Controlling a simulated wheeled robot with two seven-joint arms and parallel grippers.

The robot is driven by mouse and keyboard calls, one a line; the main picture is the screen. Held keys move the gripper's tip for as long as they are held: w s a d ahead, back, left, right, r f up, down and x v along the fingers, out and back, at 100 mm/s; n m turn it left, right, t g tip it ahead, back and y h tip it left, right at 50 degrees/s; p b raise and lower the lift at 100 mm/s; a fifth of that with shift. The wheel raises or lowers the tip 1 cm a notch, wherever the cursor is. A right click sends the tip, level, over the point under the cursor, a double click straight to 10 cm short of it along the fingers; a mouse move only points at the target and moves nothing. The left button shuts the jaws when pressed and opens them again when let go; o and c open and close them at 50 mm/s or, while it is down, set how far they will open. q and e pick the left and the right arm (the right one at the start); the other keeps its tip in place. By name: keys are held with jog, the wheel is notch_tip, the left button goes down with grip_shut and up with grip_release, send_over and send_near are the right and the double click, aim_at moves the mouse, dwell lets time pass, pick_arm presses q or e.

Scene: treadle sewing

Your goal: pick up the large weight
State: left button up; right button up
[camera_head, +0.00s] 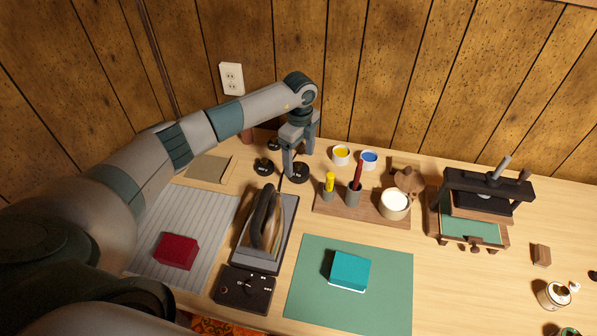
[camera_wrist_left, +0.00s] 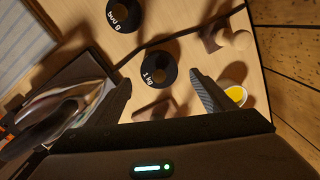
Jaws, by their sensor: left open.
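The large weight is a round black disc marked 1 kg (camera_wrist_left: 158,71), lying flat on the table. In the head view it (camera_head: 299,172) lies under my left gripper (camera_head: 299,161), partly hidden by a finger. My left gripper is open with nothing between its fingers. In the left wrist view the large weight shows ahead of the gap between the two fingers (camera_wrist_left: 163,96), with no clear contact. A smaller black weight marked 500 g (camera_wrist_left: 124,14) lies beside it, also seen in the head view (camera_head: 263,167). My right gripper is not in view.
A third black weight (camera_head: 273,145) lies behind. An iron (camera_head: 262,222) on its stand is in front. A wooden rack (camera_head: 331,207) with a yellow tool and a red tool stands to the right, with yellow (camera_head: 341,152) and blue (camera_head: 369,157) paint cups behind. The wall is close behind.

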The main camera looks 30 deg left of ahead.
aim_at(298, 162)
pick_arm(q)
jog(key=shift+a+f+p, duration=0.1)
jog(key=shift+f+p, duration=0.4)
notch_tip(298, 162, down, 3)
jog(key=shift+f+p, duration=0.1)
jog(key=shift+p, duration=0.55)
jog(key=shift+a+f, duration=0.1)
jog(key=shift+f, duration=0.4)
grip_shut()
jog(key=shift+r, duration=0.15)
